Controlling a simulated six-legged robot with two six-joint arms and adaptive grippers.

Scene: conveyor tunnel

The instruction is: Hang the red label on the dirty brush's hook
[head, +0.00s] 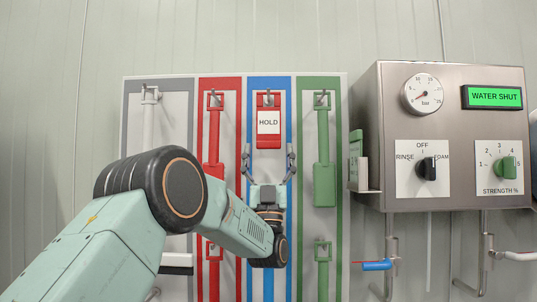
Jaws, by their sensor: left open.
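The red label (268,142), with a white field reading HOLD, hangs at the top of the blue column of the wall board, at a hook (268,93). My left gripper (269,153) is open just below the label, one finger to each side, with nothing visible between them. I cannot tell if it touches the label. A red brush (214,135) hangs left of the label, a green brush (323,150) to its right, and a white one (150,125) at the far left. I cannot tell which brush is dirty. My arm hides the board's lower middle. My right gripper is out of view.
A steel control box (385,100) with a gauge (423,95), a WATER SHUT display (493,97) and two knobs stands close to the board's right. A green and white holder (358,160) sits on its left side. Below are pipes and a blue-handled valve (377,266).

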